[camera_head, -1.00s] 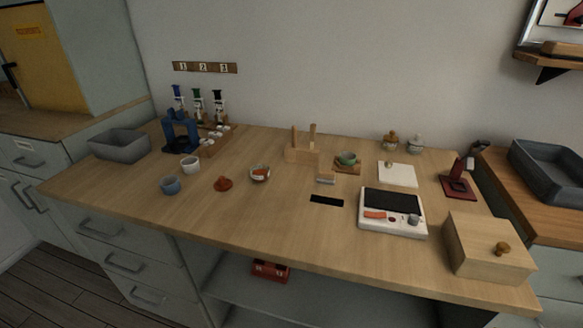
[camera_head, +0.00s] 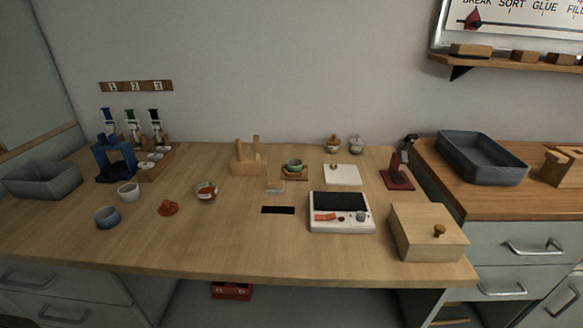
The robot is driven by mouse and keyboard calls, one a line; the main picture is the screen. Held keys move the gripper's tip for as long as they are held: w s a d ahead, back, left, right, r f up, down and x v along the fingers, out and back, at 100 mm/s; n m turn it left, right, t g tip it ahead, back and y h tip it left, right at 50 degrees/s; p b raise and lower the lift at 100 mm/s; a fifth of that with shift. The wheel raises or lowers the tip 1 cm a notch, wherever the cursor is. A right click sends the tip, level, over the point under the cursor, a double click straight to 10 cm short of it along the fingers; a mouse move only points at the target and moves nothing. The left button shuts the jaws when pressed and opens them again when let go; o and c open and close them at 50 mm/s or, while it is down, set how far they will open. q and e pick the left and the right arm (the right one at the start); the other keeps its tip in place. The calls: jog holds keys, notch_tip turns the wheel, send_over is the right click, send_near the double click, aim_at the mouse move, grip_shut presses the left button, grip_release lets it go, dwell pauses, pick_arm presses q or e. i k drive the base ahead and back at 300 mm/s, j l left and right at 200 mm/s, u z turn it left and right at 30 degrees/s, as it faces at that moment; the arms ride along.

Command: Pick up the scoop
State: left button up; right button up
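I cannot surely pick out the scoop; the things that could be it are small here. A wooden holder (camera_head: 248,166) at the back middle of the table has upright wooden pieces in it. A small pale block-like thing (camera_head: 275,186) lies in front of the holder. A small bowl (camera_head: 207,190) with reddish contents stands left of it, and a reddish-brown knobbed thing (camera_head: 168,208) lies left of the bowl. Neither of my grippers is in view.
The wooden table (camera_head: 240,245) has free room along its front. A white device (camera_head: 341,226) and a lidded wooden box (camera_head: 413,246) stand at the right. A blue stand (camera_head: 112,160) and a grey bin (camera_head: 42,182) are at the left. A side counter holds a dark tray (camera_head: 483,172).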

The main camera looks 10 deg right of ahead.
aim_at(238, 146)
jog(key=j+u, duration=0.25)
jog(key=i+j+u, duration=0.25)
jog(key=j, duration=0.2)
jog(key=j+u, duration=0.25)
jog(key=i+j, duration=0.05)
jog(key=j, duration=0.05)
